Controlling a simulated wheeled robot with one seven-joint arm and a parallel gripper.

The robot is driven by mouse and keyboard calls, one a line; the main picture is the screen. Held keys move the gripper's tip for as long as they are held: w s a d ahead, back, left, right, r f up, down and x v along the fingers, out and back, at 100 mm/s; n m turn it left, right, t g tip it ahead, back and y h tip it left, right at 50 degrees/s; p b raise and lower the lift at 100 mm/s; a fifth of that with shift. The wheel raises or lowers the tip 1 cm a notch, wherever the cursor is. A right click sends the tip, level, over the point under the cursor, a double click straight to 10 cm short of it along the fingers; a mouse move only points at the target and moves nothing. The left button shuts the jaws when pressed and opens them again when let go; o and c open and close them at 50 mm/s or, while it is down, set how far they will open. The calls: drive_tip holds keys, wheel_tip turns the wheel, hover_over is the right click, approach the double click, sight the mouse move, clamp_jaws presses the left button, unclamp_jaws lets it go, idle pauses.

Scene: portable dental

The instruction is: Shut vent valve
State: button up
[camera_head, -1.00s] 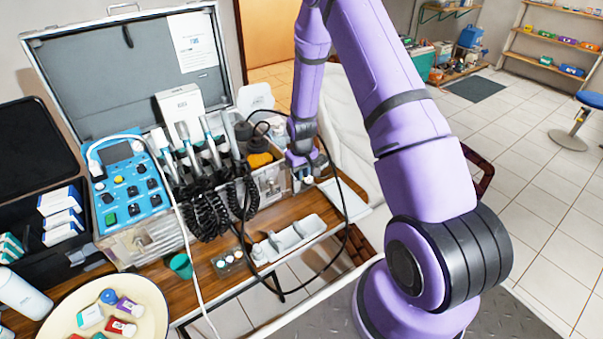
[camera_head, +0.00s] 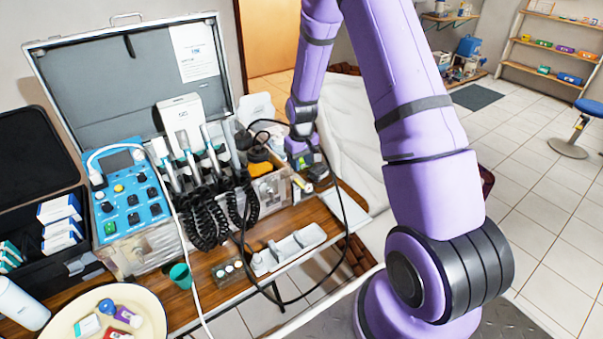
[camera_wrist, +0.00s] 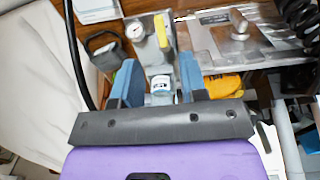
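In the wrist view a grey valve block (camera_wrist: 155,58) with a round pressure gauge (camera_wrist: 135,30) carries a yellow lever (camera_wrist: 162,31), which I take for the vent valve handle. The lever lies lengthwise along the block. My gripper (camera_wrist: 158,80) has its two blue fingers apart, one on each side of a small white-and-blue cylinder (camera_wrist: 161,86). The lever is beyond the fingertips; I see no contact with it. In the head view my gripper (camera_head: 304,164) is at the right end of the dental case, and the lever cannot be made out there.
The open case (camera_head: 140,250) holds a blue control panel (camera_head: 132,203) and several handpieces with black coiled cords (camera_head: 204,215). A black hose (camera_head: 347,222) loops beside my gripper. A white tray (camera_head: 290,250) lies on the table in front. A yellow object (camera_wrist: 224,84) is right of the fingers.

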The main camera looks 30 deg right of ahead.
drive_tip(key=shift+r, duration=1.15)
